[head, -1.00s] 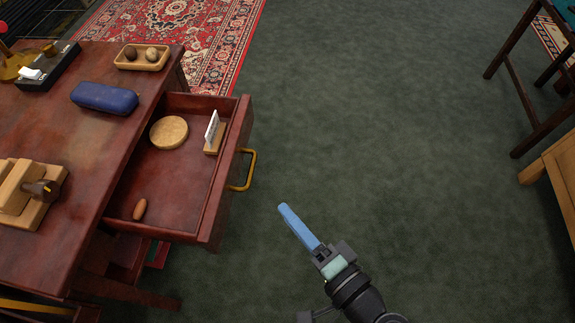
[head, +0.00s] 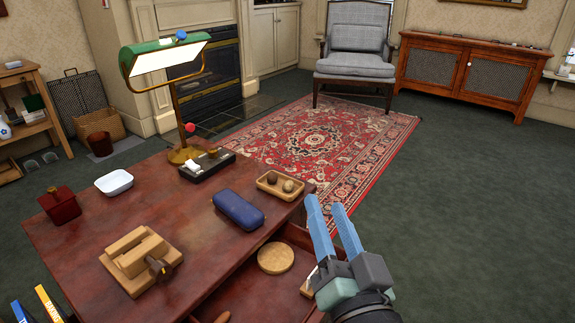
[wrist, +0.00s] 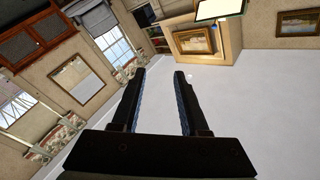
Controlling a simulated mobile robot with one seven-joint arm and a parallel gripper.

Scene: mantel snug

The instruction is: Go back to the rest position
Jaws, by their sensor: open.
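My gripper (head: 333,215) is raised at the lower middle of the head view, in front of the desk's right edge. Its two blue fingers are apart with nothing between them. In the wrist view my gripper (wrist: 161,80) also shows open and empty, pointing toward the walls and pale ceiling. The open drawer (head: 262,292) of the desk is partly hidden behind my gripper. A round cork disc (head: 275,258) lies in it, with a brown oblong item (head: 222,317) at the picture's bottom edge. A small wooden-based stand (head: 308,286) is mostly covered by my gripper.
The desk (head: 205,262) bears a blue case (head: 238,209), a wooden tray (head: 268,191) with two round items, a green lamp (head: 160,55), a white dish (head: 114,182) and a wooden block piece (head: 137,256). Open carpet (head: 470,220) lies right; a grey armchair (head: 356,50) stands beyond the rug.

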